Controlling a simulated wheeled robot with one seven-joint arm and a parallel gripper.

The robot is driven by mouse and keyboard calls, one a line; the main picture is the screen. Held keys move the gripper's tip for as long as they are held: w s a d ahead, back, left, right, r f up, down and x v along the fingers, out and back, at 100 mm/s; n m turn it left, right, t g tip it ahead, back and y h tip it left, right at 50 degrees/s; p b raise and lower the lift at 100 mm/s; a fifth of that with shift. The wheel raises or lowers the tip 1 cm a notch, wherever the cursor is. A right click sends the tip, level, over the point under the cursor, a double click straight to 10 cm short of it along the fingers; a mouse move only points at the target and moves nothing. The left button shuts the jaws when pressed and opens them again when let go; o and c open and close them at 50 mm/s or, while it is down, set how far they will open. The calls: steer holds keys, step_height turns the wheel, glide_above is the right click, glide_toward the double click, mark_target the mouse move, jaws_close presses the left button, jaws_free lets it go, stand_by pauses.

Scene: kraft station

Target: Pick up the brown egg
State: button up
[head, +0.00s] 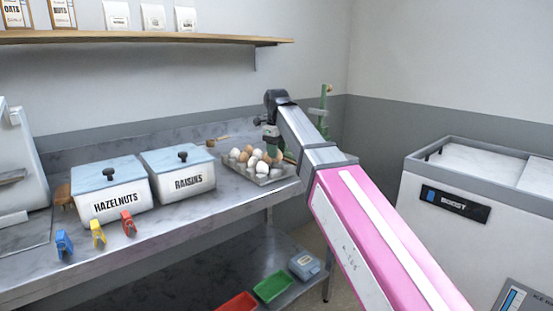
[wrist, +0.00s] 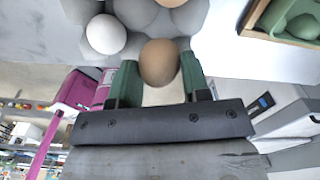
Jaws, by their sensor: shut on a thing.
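A brown egg (wrist: 159,63) sits between the two green fingers of my gripper (wrist: 160,80) in the wrist view, and the fingers are shut on it. It is at the edge of a grey egg tray (wrist: 101,35); I cannot tell whether it is clear of its cup. A white egg (wrist: 106,34) and other brown eggs lie in the tray nearby. In the head view, the tray (head: 262,178) with several white and brown eggs is on the steel counter, and my gripper (head: 272,150) is over its right part, partly hidden by my arm.
Bins labelled hazelnuts (head: 110,190) and raisins (head: 180,172) stand left of the tray. Coloured clips (head: 98,234) lie near the counter's front edge. A green stand (head: 323,108) is behind my arm. A white chest freezer (head: 470,200) is at the right.

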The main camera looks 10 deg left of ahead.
steer(key=s+a+r, duration=0.4)
steer(key=a+r, duration=0.3)
steer(key=a, duration=0.3)
steer(key=w+d+r, duration=0.2)
steer(key=w+d, duration=0.6)
steer(key=w, duration=0.2)
steer(key=w+d+f, duration=0.5)
steer(key=w+d, duration=0.3)
steer(key=w, duration=0.2)
steer(key=shift+f, duration=0.4)
steer(key=shift+d+f, duration=0.1)
steer(key=shift+f, duration=0.1)
steer(key=shift+f, duration=0.85)
steer(key=shift+f, duration=2.2)
stand_by(1.3)
